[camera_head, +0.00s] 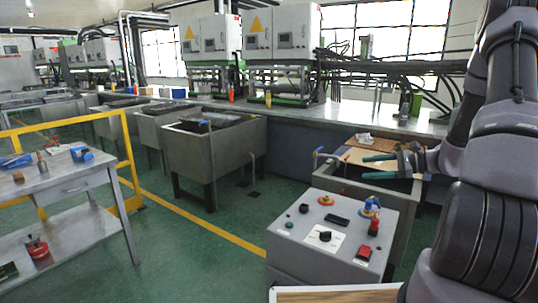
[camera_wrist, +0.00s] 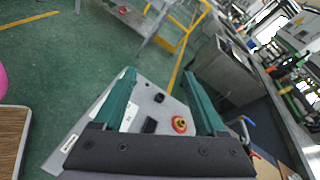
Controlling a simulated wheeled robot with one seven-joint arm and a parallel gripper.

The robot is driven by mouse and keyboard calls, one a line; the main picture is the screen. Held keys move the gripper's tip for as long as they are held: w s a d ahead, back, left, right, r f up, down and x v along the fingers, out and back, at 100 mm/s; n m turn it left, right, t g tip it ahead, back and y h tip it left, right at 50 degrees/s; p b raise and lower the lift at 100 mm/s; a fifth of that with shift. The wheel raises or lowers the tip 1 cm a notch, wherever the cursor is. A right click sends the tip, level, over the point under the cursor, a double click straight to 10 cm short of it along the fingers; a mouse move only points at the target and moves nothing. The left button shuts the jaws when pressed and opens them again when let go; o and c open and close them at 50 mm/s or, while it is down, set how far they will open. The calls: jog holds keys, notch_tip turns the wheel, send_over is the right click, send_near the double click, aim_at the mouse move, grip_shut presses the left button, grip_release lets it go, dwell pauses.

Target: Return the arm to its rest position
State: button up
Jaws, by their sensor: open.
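My gripper (camera_head: 378,166) is at the right of the head view, at the end of my dark grey arm. Its two green fingers point left and are apart, with nothing between them. In the wrist view my gripper (camera_wrist: 160,100) also shows open and empty, its fingers pointing away over the grey control box. The control box (camera_head: 290,240) stands below and in front of the gripper in the head view, with a red-and-yellow button, a black knob and a blue item on top.
A metal sink (camera_head: 385,200) with taps lies behind the control box, under the gripper. A long bench (camera_head: 340,118) with machines runs behind. A steel table (camera_head: 75,180) with tools and a yellow rail (camera_head: 125,150) are at left. Green floor is open between.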

jog(key=s+a+r+n+g+h, duration=0.4)
jog(key=s+a+r+n+h, duration=0.35)
jog(key=s+r, duration=0.55)
jog(key=s+a+r+n+t+h, duration=0.1)
jog(key=s+r+n+t+h, duration=0.3)
jog(key=s+r, duration=0.7)
jog(key=shift+s+r+n+t, duration=0.45)
jog(key=shift+r+n, duration=0.25)
jog(key=shift+n, duration=0.25)
